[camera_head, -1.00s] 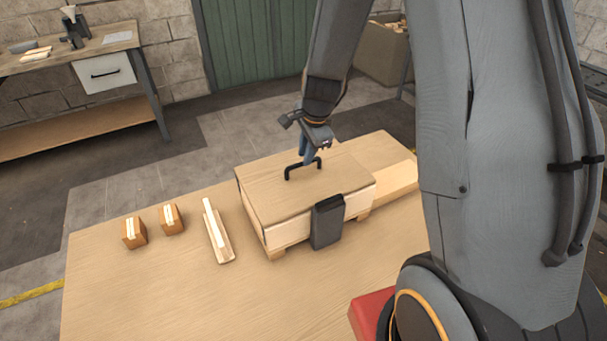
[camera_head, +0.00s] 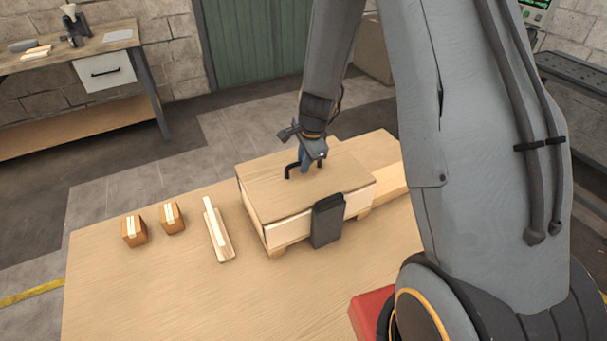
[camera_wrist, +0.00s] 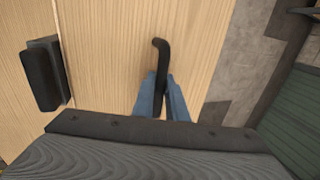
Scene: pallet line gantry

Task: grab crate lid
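The crate lid (camera_head: 270,190) is a flat wooden panel lying level on a low wooden crate (camera_head: 285,232), with a black bar handle on top. The handle (camera_head: 289,171) also shows in the wrist view (camera_wrist: 162,52), rising from between my fingers. My gripper (camera_head: 303,166) is down at the lid's handle. In the wrist view its two blue fingers (camera_wrist: 163,88) stand close on either side of the bar, with no clear gap visible. The lower part of the handle is hidden by the fingers. I see no gap that shows the lid lifted.
A dark upright block (camera_head: 327,220) stands against the crate's front right side. Two small brown boxes (camera_head: 134,231) and a wooden angle piece (camera_head: 218,235) lie to the left on the table (camera_head: 170,290). A red block (camera_head: 370,312) is at the front. The table's front left is clear.

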